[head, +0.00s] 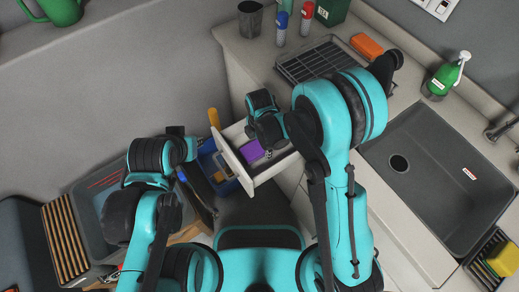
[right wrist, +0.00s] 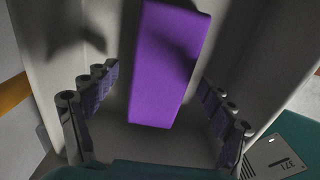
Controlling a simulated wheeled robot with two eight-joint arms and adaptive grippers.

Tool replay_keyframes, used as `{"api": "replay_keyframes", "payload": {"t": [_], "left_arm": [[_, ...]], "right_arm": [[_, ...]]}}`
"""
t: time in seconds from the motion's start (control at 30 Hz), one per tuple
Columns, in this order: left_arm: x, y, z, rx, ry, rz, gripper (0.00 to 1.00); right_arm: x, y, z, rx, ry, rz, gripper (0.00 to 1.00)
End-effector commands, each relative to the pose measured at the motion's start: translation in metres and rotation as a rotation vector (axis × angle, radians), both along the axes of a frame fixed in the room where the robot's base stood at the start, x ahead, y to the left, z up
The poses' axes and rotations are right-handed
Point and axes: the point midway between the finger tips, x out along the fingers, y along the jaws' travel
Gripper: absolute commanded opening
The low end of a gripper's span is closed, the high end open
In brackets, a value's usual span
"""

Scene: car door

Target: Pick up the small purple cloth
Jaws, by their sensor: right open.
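The small purple cloth (head: 252,150) lies in an open pale drawer (head: 231,163) below the counter. My right gripper (head: 266,137) is over the drawer, pointing down, and partly hides the cloth in the head view. In the right wrist view its open fingers (right wrist: 160,105) stand on either side of the cloth's near end, with gaps on both sides. My left arm is at the lower left, away from the drawer; its fingers are not clear.
A blue bin (head: 217,170) stands left of the drawer. On the counter are a dark cup (head: 250,20), spray cans, a drying rack (head: 312,62), an orange block (head: 367,45), a green bottle (head: 443,77) and a sink (head: 440,170). Drawer walls lie close around my right gripper.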

Motion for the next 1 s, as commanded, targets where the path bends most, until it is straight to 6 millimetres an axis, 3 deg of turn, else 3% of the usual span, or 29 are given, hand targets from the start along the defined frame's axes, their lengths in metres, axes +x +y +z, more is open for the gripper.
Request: {"api": "replay_keyframes", "payload": {"t": [0.07,0.27,0.47,0.77,0.87,1.0], "left_arm": [[0.0,0.0,-0.004,0.0,0.0,0.0,0.19],[0.0,0.0,-0.002,0.0,0.0,0.0,0.19],[0.0,0.0,-0.002,0.0,0.0,0.0,0.19],[0.0,0.0,-0.002,0.0,0.0,0.0,0.19],[0.0,0.0,0.003,0.0,0.0,0.0,0.19],[0.0,0.0,0.016,0.0,0.0,0.0,0.19]], "right_arm": [[0.0,0.0,-0.007,0.0,0.0,-0.001,0.83],[0.0,0.0,-0.006,0.0,0.0,-0.001,0.8],[0.0,0.0,-0.006,0.0,0.0,-0.002,0.29],[0.0,-0.001,-0.005,0.0,0.0,-0.002,0.29],[0.0,0.0,0.005,0.001,-0.001,-0.002,0.29],[0.0,-0.001,0.033,0.0,0.0,-0.002,0.29]]}}
